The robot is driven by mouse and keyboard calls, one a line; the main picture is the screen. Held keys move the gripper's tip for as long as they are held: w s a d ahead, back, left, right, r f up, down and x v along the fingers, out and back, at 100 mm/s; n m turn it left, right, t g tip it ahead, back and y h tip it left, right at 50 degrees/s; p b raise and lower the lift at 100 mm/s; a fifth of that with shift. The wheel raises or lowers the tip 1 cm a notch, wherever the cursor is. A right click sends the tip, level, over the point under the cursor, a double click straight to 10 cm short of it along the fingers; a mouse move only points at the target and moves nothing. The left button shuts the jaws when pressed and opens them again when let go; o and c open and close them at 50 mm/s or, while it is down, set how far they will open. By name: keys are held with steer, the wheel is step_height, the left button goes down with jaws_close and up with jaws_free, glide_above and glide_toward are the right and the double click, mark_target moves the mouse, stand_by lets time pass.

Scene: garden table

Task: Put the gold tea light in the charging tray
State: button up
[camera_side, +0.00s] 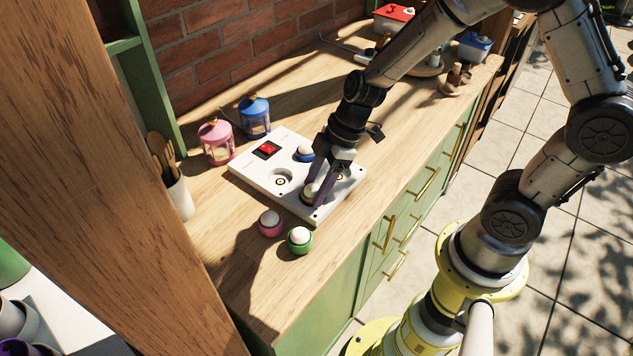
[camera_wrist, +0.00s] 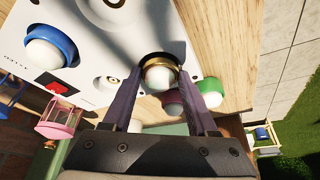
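The gold tea light (camera_wrist: 160,76), with a white dome and gold rim, is between the two fingers of my gripper (camera_wrist: 160,82) in the wrist view. The fingers appear to touch its sides. In the side view my gripper (camera_side: 317,190) points down over the near corner of the white charging tray (camera_side: 250,175), with the tea light low between the fingertips. It is at a corner socket of the tray; I cannot tell whether it is fully seated or slightly above. A blue tea light (camera_side: 304,153) sits in a far socket. Another socket (camera_side: 283,180) is empty.
A pink tea light (camera_side: 270,224) and a green tea light (camera_side: 299,240) stand on the wooden counter near the tray's front. Pink (camera_side: 216,142) and blue (camera_side: 254,117) lanterns stand behind it. A utensil cup (camera_side: 180,199) is at left. The counter's front edge is close at right.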

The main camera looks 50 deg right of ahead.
steer(key=o, duration=0.4)
steer(key=shift+r, duration=0.15)
steer(key=shift+d+r, duration=0.1)
steer(key=shift+r, duration=0.25)
steer(key=v, duration=1)
steer(key=s+d+r+m+t+h, duration=0.1)
steer(key=s+d+r+m, duration=0.1)
steer(key=s+r+m, duration=0.2)
steer(key=s+d+r+m+t+h, duration=0.2)
steer(key=s+r+m, duration=0.2)
steer(key=s+m, duration=0.3)
steer(key=shift+s+h, duration=0.3)
steer(key=shift+s, duration=1.75)
